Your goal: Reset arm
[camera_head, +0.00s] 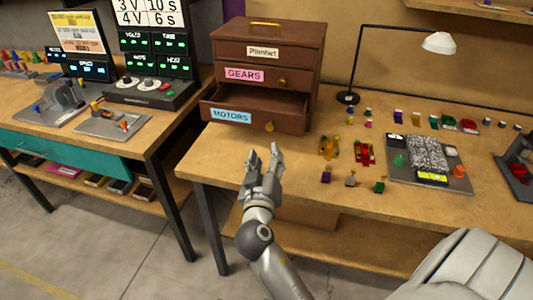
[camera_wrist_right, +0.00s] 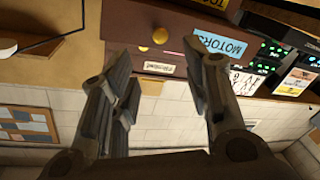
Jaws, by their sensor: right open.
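My right gripper (camera_head: 264,154) is in the middle of the head view, in front of the bench's left part, below the brown drawer cabinet (camera_head: 315,62). Its two fingers are apart with nothing between them. In the right wrist view the open fingers (camera_wrist_right: 157,55) show with the cabinet's drawer front beyond them. The MOTORS drawer (camera_head: 236,116) is pulled out; its label also shows in the wrist view (camera_wrist_right: 220,46). The GEARS drawer (camera_head: 292,80) and Plimbet drawer (camera_head: 300,54) look shut. My left gripper is not in view.
Small coloured cars (camera_head: 364,153) and figures stand on the right bench (camera_head: 290,168), by a grey board (camera_head: 447,176) with a foil-like block. A lamp (camera_head: 438,43) stands behind. A left bench (camera_head: 155,140) holds a control box (camera_head: 150,92) and display screens. Floor lies between the benches.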

